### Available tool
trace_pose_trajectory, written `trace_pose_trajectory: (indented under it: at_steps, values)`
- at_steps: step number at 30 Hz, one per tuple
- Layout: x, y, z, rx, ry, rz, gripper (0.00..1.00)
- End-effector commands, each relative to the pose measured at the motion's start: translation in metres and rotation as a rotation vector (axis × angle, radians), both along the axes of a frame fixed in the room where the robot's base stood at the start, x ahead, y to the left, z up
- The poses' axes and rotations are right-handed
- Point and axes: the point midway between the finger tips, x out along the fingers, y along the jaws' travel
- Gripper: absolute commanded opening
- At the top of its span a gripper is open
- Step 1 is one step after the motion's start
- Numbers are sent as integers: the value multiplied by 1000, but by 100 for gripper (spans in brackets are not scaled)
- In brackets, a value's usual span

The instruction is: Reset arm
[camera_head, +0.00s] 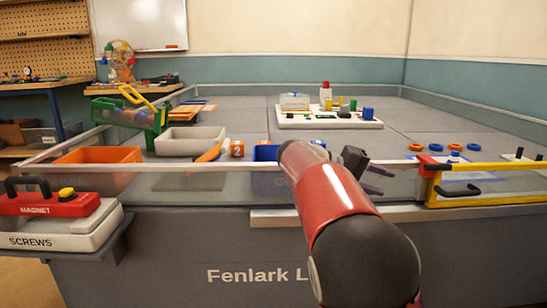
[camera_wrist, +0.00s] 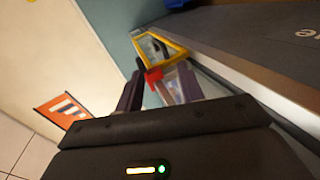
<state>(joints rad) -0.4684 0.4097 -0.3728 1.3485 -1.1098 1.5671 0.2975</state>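My arm reaches up from the bottom of the head view, with its red and black links in front of the table's front edge. My gripper (camera_head: 379,180) sits at the low clear front wall of the table, right of centre. Its two dark purple fingers point to the right and stand apart. In the wrist view my gripper (camera_wrist: 160,74) is tilted, with a gap between the fingers and nothing held. Beyond the fingers the wrist view shows the yellow-framed gate (camera_wrist: 165,44) with a red corner piece.
The yellow-framed gate (camera_head: 490,168) stands right of my gripper. A white board (camera_head: 318,122) with small parts lies farther back. A red magnet tool (camera_head: 45,204) rests front left.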

Motion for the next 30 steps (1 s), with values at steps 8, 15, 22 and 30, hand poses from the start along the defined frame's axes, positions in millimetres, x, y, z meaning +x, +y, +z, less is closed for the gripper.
trace_pose_trajectory:
  at_steps: [8,15,22,30]
  values:
    - [-70,-28,-8,358,32,65,38]
    - [-168,-5,-25,765,-24,193,38]
    - [-254,45,-40,1050,-161,307,38]
    - [-303,81,-60,1192,-294,367,38]
